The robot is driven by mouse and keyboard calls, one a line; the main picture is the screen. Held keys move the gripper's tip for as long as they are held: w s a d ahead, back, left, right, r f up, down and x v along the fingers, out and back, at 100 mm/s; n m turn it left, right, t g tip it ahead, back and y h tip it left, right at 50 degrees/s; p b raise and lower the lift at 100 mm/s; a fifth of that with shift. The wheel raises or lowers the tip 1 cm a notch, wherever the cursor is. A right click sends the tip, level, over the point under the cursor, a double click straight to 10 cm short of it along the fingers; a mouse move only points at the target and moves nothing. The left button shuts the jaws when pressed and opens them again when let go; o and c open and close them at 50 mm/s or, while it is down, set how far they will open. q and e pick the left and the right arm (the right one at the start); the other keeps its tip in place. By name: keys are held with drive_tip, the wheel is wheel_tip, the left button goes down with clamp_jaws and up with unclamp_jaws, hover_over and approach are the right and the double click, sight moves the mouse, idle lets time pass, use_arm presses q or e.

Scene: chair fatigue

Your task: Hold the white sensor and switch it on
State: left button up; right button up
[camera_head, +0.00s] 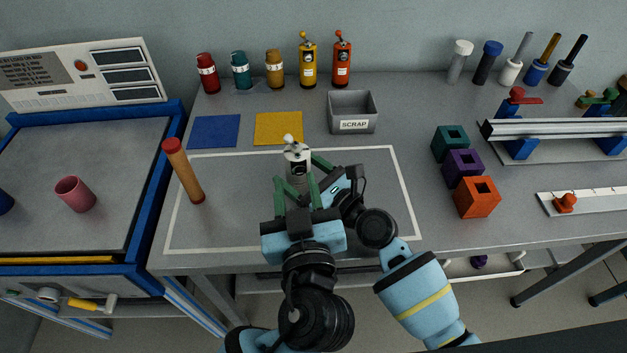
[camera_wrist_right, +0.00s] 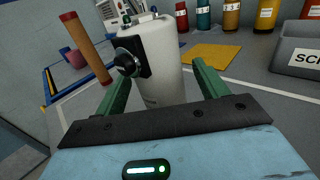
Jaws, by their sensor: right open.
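The white sensor (camera_head: 297,155) stands upright inside the white outline on the bench. In the right wrist view the white sensor (camera_wrist_right: 160,65) shows a black panel with a round black knob (camera_wrist_right: 128,62). My right gripper (camera_head: 307,175) comes from the right. In its wrist view the right gripper (camera_wrist_right: 160,80) is open, its fingers apart with the sensor between or just beyond them. The sensor's base is partly hidden.
A wooden rod with a red top (camera_head: 184,172) stands left of the sensor. A grey SCRAP bin (camera_head: 353,126), a yellow mat (camera_head: 278,128) and a blue mat (camera_head: 214,131) lie behind. Orange (camera_head: 477,198), purple and teal blocks stand right. Bottles line the back.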

drive_tip(key=shift+x, duration=1.25)
drive_tip(key=shift+c, duration=0.2)
